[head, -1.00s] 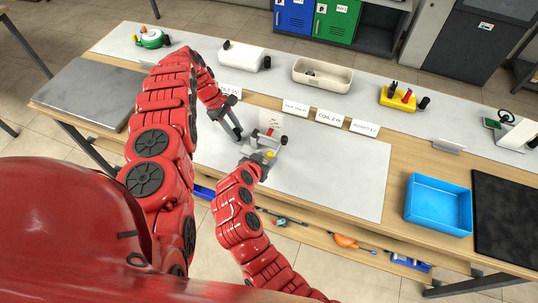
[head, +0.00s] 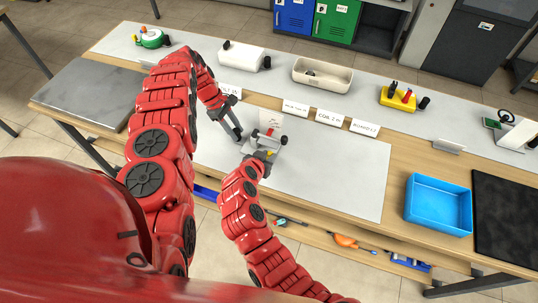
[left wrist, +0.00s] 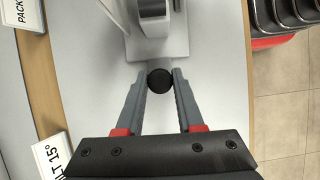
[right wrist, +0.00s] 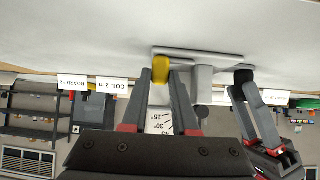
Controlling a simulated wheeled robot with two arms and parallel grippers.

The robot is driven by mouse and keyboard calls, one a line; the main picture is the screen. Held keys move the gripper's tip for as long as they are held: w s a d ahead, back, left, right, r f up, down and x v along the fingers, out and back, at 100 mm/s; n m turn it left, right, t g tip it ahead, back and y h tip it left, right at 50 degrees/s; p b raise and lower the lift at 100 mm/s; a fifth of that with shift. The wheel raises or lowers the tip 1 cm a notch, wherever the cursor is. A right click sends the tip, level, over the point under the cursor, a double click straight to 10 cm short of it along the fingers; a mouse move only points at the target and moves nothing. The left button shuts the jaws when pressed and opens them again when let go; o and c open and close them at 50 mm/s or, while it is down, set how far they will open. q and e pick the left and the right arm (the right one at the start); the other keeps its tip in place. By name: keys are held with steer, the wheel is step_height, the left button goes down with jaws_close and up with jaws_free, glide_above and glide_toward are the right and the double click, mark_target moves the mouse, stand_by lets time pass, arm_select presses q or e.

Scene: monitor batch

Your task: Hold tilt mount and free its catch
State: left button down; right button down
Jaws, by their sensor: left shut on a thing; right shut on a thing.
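The tilt mount (head: 277,146) is a grey piece with a flat base and a dark bar, standing on the pale mat. In the left wrist view its black round knob (left wrist: 160,80) sits between the fingertips of my left gripper (left wrist: 160,84), which is shut on it. In the right wrist view the yellow catch (right wrist: 160,69) is at the mount's base plate (right wrist: 200,54), and my right gripper (right wrist: 161,80) is shut on it. An angle scale (right wrist: 160,122) with 15° and 30° marks shows between the right fingers. In the head view both grippers partly hide the mount.
Label cards, including COIL 2 m (head: 330,117), stand behind the mat (head: 335,180). A blue tray (head: 438,205) and a black pad (head: 503,215) are on the right. A cream bin (head: 322,75) and a yellow block (head: 400,98) are at the back. The mat's right half is clear.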

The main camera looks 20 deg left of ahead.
steer(key=shift+d, duration=0.1)
steer(key=shift+d, duration=1.2)
steer(key=c, duration=0.6)
jaws_free()
steer(key=shift+s, duration=0.1)
steer(key=d+v, duration=0.1)
steer(key=v, duration=1.1)
steer(key=shift+a, duration=0.45)
